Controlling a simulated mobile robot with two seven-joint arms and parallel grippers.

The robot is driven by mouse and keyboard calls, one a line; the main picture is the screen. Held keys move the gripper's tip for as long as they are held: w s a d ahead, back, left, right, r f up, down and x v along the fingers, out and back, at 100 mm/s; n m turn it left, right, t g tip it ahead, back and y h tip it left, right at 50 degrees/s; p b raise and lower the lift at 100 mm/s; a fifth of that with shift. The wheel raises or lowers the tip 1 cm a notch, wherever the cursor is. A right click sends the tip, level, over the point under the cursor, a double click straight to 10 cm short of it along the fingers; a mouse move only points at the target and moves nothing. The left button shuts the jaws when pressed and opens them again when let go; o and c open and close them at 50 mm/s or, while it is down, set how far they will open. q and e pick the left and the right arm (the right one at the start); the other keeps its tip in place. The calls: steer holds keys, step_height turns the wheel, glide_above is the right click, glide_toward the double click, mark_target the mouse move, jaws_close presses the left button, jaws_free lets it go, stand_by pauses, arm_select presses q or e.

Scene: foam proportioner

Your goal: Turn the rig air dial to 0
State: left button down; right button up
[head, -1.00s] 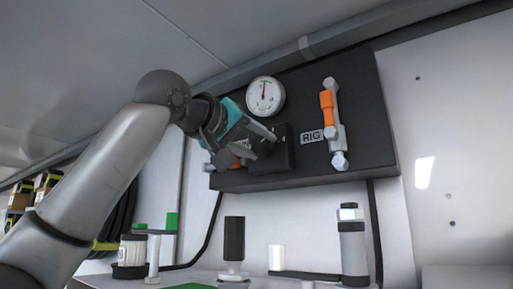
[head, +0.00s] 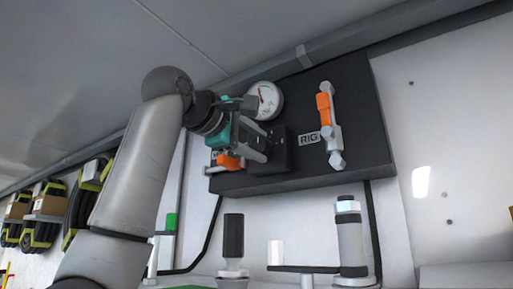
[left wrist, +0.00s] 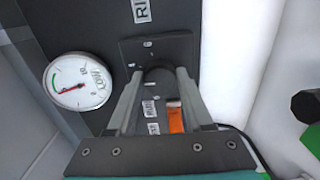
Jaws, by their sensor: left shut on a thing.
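The rig air dial is a dark round knob (left wrist: 158,73) on a black plate (left wrist: 176,47), seen between my fingertips in the left wrist view. In the head view its black box (head: 277,150) sits on the dark wall panel, and the knob itself is hidden by the fingers. My left gripper (head: 264,148) comes from the left and is shut on the knob, one finger on each side in the left wrist view (left wrist: 160,80). The knob's setting cannot be read. My right gripper is not in view.
A white round gauge (head: 264,101) is just above the gripper, partly covered by it. An orange-handled valve (head: 325,110) is on the right of the panel, beside a RIG label (head: 308,139). Another orange handle (head: 229,162) is below the gripper. Cylinders stand on the bench below.

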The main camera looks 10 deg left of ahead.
arm_select(q)
steer(key=n+b, duration=0.1)
steer(key=n, duration=0.3)
steer(key=shift+n, duration=0.3)
steer(key=n, duration=0.3)
steer(key=shift+n, duration=0.4)
steer(key=n, duration=0.3)
steer(key=shift+w, duration=0.1)
steer(key=shift+n, duration=1.9)
steer(key=shift+a, duration=0.1)
steer(key=shift+c, duration=1.5)
jaws_free()
steer(key=shift+r, duration=0.1)
